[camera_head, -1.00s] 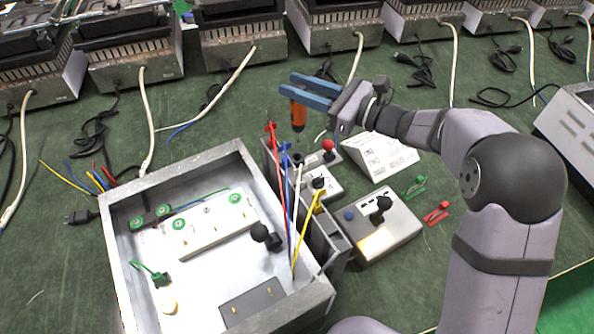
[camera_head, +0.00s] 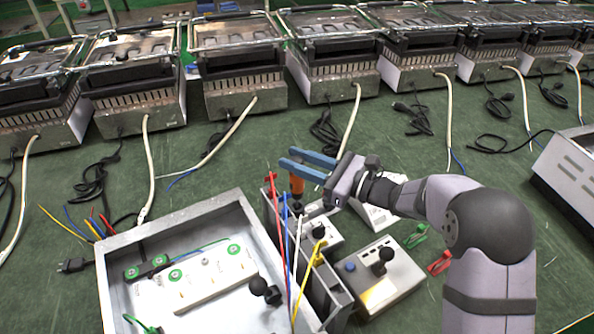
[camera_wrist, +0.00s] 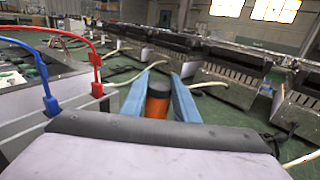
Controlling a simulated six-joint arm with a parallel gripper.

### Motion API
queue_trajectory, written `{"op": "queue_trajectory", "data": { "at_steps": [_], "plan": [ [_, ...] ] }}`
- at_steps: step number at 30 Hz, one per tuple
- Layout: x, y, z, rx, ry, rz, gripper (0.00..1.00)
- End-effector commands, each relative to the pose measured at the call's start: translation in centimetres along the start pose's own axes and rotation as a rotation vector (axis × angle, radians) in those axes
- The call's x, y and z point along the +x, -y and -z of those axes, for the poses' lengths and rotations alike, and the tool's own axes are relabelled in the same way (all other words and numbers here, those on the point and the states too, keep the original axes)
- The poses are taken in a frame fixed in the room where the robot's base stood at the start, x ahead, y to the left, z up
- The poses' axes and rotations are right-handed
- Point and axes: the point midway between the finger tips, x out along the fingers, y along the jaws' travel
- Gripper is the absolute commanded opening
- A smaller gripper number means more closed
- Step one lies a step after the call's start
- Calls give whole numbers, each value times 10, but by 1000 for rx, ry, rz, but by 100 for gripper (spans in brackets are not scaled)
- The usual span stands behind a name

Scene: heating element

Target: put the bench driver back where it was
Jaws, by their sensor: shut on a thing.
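The bench driver has an orange handle (camera_head: 297,186) with a dark end. My gripper (camera_head: 288,158) is shut on it, with the blue fingers on either side of the handle. In the wrist view the driver (camera_wrist: 157,106) stands roughly upright between the fingers (camera_wrist: 158,98). A narrow grey rack (camera_head: 338,290) stands along the right side of the open metal box, with red, blue, white and yellow leads at it. The driver appears just above a dark round part (camera_head: 297,207) at the rack's far end. Whether they touch, I cannot tell; the driver's lower end is not clear.
The open metal box (camera_head: 173,213) is at left front. A control box with a black knob (camera_head: 387,285), a white wedge (camera_head: 378,217) and green (camera_head: 415,237) and red (camera_head: 440,262) clips lie right of the rack. Grill-like machines (camera_head: 330,80) line the back, with cables on the green bench.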

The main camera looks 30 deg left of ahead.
Motion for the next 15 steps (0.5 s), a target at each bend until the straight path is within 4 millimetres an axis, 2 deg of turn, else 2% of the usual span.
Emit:
{"op": "queue_trajectory", "data": {
  "at_steps": [7, 15],
  "plan": [
    [0, 0, 28, 1, 1, 1, 0],
    [0, 0, 32, -1, 3, 0, 0]
  ]
}}
